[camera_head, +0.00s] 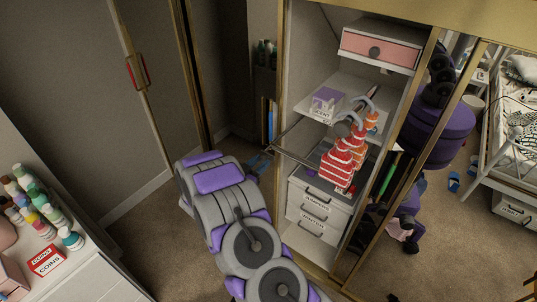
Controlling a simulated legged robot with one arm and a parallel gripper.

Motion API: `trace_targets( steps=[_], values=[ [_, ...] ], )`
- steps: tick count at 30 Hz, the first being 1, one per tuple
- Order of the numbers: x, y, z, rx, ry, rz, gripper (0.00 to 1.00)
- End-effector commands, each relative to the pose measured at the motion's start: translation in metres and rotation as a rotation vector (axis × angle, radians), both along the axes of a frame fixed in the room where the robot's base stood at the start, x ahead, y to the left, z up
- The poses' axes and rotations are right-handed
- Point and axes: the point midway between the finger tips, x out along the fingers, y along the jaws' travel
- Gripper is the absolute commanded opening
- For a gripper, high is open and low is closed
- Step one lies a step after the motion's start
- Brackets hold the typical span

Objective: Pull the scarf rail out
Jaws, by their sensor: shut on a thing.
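An open wardrobe (282,75) stands in the middle of the view. My grey and purple arm (232,200) rises from the bottom centre, in front and to the left of the scarves.
A pink drawer (380,50) sits above, a purple and white box (327,101) on a shelf, and white drawers (316,213) below. A white cabinet with bottles (40,208) and a red coins box (47,260) stands at left. Mirrored doors are at right. Some carpet is clear.

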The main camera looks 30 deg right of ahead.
Motion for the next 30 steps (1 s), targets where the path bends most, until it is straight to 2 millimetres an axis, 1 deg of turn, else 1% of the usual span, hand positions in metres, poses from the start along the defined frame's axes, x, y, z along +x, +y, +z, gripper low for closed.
trace_targets(
  steps=[1,6,17,18,25,30],
  values=[
    [0.0,0.0056,0.0015,-0.002,-0.002,0.005,0.0],
    [-0.0023,0.0107,0.0019,-0.003,-0.004,0.005,0.0],
    [-0.0027,0.012,0.0023,-0.003,-0.007,0.006,0.0],
    [-0.0028,0.0119,0.0024,-0.002,-0.006,0.006,0.37],
    [-0.0034,0.0115,0.0013,-0.001,-0.004,0.003,0.59],
    [-0.0038,0.0108,0.0008,-0.001,-0.004,0.002,0.6]
  ],
)
